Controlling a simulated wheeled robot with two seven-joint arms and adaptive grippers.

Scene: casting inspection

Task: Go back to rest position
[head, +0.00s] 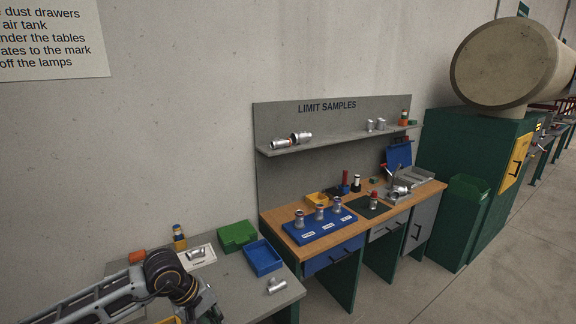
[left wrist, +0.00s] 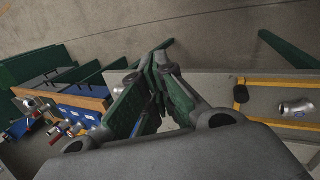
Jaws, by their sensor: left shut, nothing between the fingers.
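My left arm reaches in from the lower left in the head view, over the near grey table (head: 235,283). My left gripper (left wrist: 160,72) shows in the left wrist view with its fingers together and nothing between them. A silver pipe casting (head: 276,285) lies on the near table, to the right of my left wrist. My right gripper is in neither view.
A blue tray (head: 263,257) and a green box (head: 237,235) stand on the near table. Behind, a wooden-topped bench holds a blue board (head: 304,234) with silver castings, under the limit samples shelf (head: 330,143). A green cabinet (head: 462,180) stands at right; floor (head: 430,295) is clear.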

